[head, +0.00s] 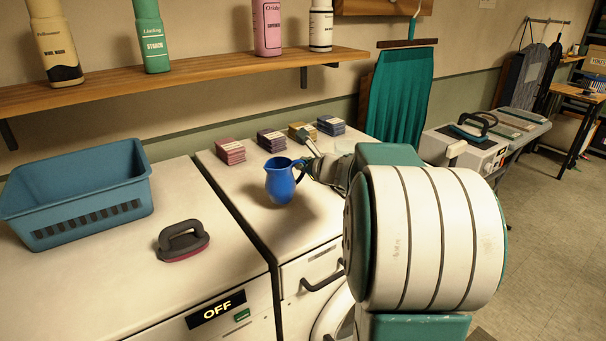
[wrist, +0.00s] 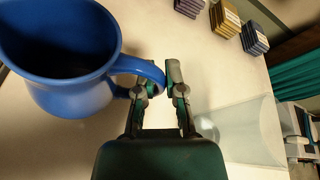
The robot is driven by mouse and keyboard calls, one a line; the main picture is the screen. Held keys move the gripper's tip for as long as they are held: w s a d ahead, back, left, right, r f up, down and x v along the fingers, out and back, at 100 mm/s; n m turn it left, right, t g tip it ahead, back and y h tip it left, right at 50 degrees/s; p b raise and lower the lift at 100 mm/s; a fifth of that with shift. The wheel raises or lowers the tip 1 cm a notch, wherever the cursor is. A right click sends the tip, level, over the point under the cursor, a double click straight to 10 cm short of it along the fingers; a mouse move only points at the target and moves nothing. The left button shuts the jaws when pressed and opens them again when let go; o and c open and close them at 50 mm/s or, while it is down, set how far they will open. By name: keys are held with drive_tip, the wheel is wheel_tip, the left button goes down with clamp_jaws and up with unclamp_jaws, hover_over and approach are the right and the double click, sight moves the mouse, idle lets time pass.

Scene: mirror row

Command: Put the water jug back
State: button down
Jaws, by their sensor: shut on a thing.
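The water jug (head: 281,181) is blue, with an open top and a handle on its right side. It is upright over the white machine top (head: 240,210); I cannot tell whether its base touches the surface. In the wrist view the jug (wrist: 62,60) fills the upper left, and its handle (wrist: 140,67) reaches between the fingertips. My gripper (wrist: 160,80) is shut on the handle. In the head view my gripper (head: 309,166) is at the jug's right side, partly hidden behind my arm.
Several card stacks (head: 272,140) lie along the back of the machine top. A pale translucent thing (wrist: 240,130) lies right of my gripper. A blue basket (head: 78,190) and a dark-handled brush (head: 183,241) are on the left machine. A bottle shelf (head: 200,70) runs above.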

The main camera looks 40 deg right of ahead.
wheel_tip(320, 180, down, 3)
drive_tip(key=shift+s+r, duration=0.1)
drive_tip(key=c, duration=0.7)
unclamp_jaws()
